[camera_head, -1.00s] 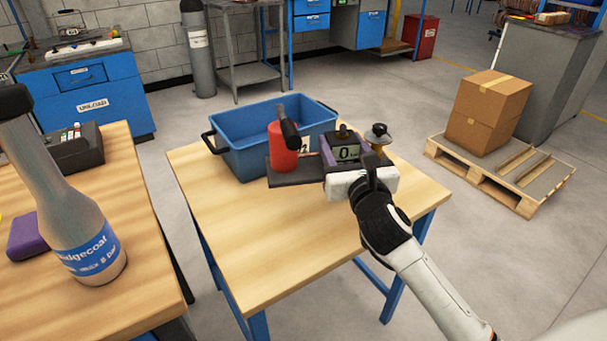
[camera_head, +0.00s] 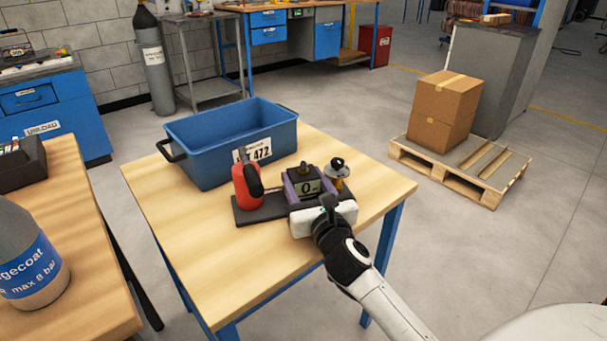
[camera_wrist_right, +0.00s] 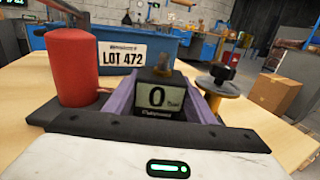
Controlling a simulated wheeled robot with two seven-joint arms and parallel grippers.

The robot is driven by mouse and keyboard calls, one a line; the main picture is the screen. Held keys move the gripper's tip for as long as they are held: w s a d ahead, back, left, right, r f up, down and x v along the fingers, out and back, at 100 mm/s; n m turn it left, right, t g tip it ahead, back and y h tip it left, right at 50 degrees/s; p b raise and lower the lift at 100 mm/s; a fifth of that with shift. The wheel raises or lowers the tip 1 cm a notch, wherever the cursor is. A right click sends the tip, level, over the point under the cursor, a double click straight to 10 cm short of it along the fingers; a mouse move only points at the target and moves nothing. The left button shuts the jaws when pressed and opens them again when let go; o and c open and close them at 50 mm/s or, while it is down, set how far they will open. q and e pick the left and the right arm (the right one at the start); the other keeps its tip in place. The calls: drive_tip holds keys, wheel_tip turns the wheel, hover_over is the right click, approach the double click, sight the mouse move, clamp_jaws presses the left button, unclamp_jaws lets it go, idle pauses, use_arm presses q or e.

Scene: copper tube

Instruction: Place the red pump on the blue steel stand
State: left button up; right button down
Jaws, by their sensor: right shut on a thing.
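The red pump (camera_head: 246,187) has a red cylinder with a black handle, a dark base plate, a gauge block reading 0 (camera_head: 307,186) and a brass knob (camera_head: 337,172). My right gripper (camera_head: 305,190) is shut on the pump, its purple fingers on both sides of the gauge block. The wrist view shows the red cylinder (camera_wrist_right: 75,68) left of the fingers and the gauge (camera_wrist_right: 156,96) between them. The pump is over the wooden table top; whether it touches is unclear. A blue cabinet marked UNLOAD (camera_head: 45,112) stands far left; I cannot tell whether it is the stand. My left gripper is out of view.
A blue bin (camera_head: 205,158) labelled LOT 472 stands on the blue-legged wooden table (camera_head: 190,235), behind the pump. A second wooden table (camera_head: 85,270) at left holds a large bottle (camera_head: 30,285). A pallet (camera_head: 480,185) with cartons stands at right on open floor.

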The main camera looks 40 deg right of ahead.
drive_tip(key=shift+r, duration=0.55)
drive_tip(key=c, duration=1.2)
unclamp_jaws()
drive_tip(key=shift+f, duration=0.55)
drive_tip(key=o, duration=0.4)
drive_tip(key=shift+s+r, duration=0.1)
drive_tip(key=shift+r, duration=0.05)
drive_tip(key=shift+s+a, duration=0.15)
drive_tip(key=shift+s, duration=0.2)
drive_tip(key=v, duration=1.1)
drive_tip(key=shift+s+p, duration=0.1)
drive_tip(key=shift+p, duration=0.2)
